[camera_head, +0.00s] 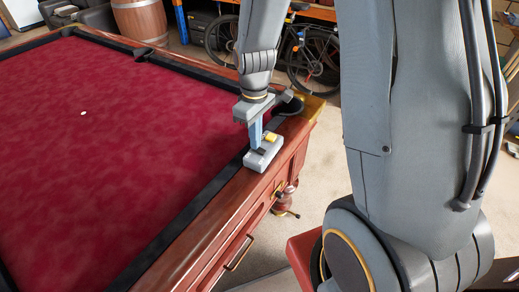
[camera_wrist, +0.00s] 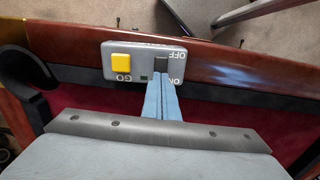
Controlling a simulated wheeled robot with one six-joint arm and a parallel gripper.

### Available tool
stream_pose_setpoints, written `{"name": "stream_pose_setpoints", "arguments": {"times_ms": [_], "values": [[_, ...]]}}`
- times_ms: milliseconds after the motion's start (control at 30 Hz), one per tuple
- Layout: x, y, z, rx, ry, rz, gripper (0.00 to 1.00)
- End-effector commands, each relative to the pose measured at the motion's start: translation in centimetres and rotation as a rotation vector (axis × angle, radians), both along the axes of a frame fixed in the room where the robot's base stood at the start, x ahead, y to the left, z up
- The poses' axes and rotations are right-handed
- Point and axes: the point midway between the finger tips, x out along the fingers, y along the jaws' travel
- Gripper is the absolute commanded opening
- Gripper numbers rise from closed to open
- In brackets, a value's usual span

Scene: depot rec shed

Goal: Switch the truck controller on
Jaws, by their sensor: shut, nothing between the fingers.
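The truck controller (camera_head: 262,158) is a small grey box on the wooden rail of the pool table. In the wrist view the controller (camera_wrist: 110,74) carries a yellow button (camera_wrist: 122,63) marked GO and a black switch (camera_wrist: 161,64) between the words OFF and ON. OFF is at the far end and ON at the end nearer my gripper. A small dark green square (camera_wrist: 144,79) sits between them, apparently unlit. My gripper (camera_wrist: 162,76) is shut and empty, its blue fingertips at the ON end of the switch and partly covering it. Contact cannot be told. My gripper (camera_head: 256,146) points down over the box.
The pool table (camera_head: 120,120) has red cloth, dark cushions and a small white ball or spot (camera_head: 83,113). A corner pocket (camera_head: 290,105) lies just beyond the controller. A bicycle (camera_head: 315,65) and a barrel (camera_head: 140,20) stand behind. Carpeted floor is open beside the table.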

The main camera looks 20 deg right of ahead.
Motion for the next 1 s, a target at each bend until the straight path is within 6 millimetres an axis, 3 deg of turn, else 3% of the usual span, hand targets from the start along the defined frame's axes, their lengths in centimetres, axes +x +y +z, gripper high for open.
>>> {"name": "stream_pose_setpoints", "arguments": {"times_ms": [500,1000], "values": [[-0.1,0.0,-0.4,0.000,0.001,0.000,0.00],[-0.1,0.0,3.0,-0.001,0.001,0.000,0.00]]}}
